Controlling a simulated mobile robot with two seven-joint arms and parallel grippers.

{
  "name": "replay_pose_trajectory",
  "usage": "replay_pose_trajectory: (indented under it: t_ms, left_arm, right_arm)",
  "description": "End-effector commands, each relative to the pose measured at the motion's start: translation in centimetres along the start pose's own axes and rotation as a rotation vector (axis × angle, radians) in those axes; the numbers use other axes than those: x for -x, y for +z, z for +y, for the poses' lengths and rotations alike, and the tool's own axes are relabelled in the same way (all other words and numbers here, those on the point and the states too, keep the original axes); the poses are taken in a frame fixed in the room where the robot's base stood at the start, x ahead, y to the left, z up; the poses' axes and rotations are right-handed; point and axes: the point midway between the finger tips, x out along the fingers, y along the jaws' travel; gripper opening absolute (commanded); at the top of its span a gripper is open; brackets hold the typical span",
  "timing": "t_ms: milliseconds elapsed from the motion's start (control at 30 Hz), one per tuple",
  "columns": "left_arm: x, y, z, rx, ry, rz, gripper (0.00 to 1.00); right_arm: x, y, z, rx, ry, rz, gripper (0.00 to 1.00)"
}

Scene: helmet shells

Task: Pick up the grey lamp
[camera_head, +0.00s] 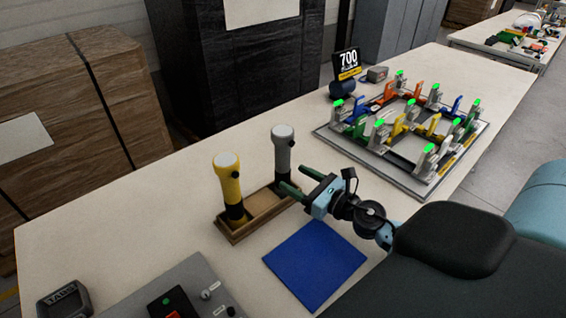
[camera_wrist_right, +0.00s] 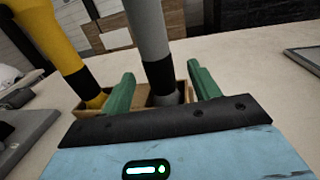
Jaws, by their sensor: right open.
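The grey lamp (camera_head: 283,150) stands upright in the right end of a wooden holder (camera_head: 236,238), with a black band low on its body. It also shows in the right wrist view (camera_wrist_right: 147,30), where its top is cut off. My right gripper (camera_head: 296,181) is open, its green fingers reaching toward the lower part of the lamp. In the right wrist view the fingers (camera_wrist_right: 160,82) stand to either side of the lamp's black lower part, with gaps on both sides; I cannot tell how deep it sits between them. My left gripper is out of view.
A yellow lamp (camera_head: 229,183) stands in the left end of the holder. A blue mat (camera_head: 315,264) lies in front. A fixture board (camera_head: 345,146) with coloured parts is at the right, a control box (camera_head: 196,285) at the front left.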

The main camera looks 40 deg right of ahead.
Motion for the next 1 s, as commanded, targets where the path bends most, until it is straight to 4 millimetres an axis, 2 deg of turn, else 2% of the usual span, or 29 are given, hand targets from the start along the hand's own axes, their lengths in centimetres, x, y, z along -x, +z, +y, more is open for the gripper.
replay_pose_trajectory:
  t_ms: [400, 733, 1000]
  left_arm:
    - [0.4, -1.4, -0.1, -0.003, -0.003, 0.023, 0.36]
    - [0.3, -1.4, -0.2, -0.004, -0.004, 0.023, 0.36]
    - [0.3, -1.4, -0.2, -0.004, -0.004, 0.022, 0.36]
  right_arm:
    - [-4.6, -0.1, 0.3, -0.001, 0.000, -0.003, 0.61]
    - [-5.1, -0.3, 0.3, 0.000, 0.001, 0.000, 0.61]
    - [-5.1, -0.3, 0.3, 0.000, 0.001, 0.000, 0.27]
